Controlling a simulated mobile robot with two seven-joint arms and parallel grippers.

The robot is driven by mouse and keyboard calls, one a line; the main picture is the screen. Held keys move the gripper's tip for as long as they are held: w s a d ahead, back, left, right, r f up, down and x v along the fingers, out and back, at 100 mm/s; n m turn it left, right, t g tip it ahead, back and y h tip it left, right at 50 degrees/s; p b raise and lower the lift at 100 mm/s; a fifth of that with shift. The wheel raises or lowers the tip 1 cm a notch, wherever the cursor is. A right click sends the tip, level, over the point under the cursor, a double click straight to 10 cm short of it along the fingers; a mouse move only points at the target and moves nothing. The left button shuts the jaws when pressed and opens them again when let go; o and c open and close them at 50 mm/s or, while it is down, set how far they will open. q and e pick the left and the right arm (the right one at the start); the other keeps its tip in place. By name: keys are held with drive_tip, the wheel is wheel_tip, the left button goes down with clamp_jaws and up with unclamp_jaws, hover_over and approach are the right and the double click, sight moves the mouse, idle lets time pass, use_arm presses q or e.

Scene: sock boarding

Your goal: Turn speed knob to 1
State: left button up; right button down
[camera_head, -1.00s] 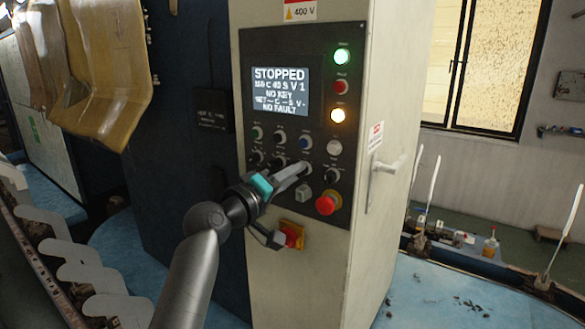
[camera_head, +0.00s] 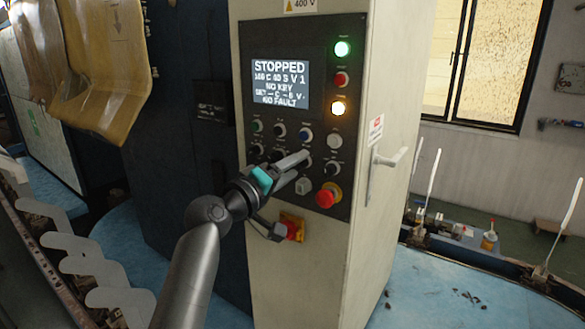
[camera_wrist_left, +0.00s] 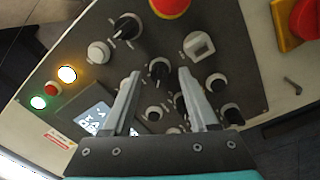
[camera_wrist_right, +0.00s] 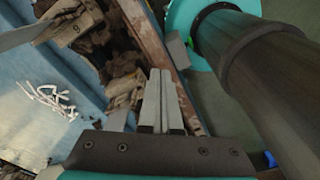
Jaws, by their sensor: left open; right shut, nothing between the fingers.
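The control panel (camera_head: 318,115) on the cream cabinet has several small black knobs; their labels are too small to read, so I cannot tell which one is speed. My left gripper (camera_head: 300,163) is at the panel's lower middle, its fingers over the knob rows. In the left wrist view the left gripper (camera_wrist_left: 159,74) is open, with a black knob (camera_wrist_left: 159,68) framed between its fingertips; contact cannot be told. My right gripper (camera_wrist_right: 162,78) is shut and empty, away from the panel.
A red mushroom button (camera_head: 326,198) and a white square switch (camera_head: 303,186) sit close below the left fingers. A red switch on a yellow plate (camera_head: 292,227) is lower. The cabinet handle (camera_head: 390,158) sticks out at the right. White scraps (camera_wrist_right: 48,100) lie below my right gripper.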

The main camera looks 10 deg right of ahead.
use_arm(q)
drive_tip(key=b+v, duration=0.3)
drive_tip(key=v, duration=1.2)
drive_tip(key=shift+a, duration=0.1)
drive_tip(key=shift+s+a, duration=0.1)
drive_tip(key=shift+s, duration=0.05)
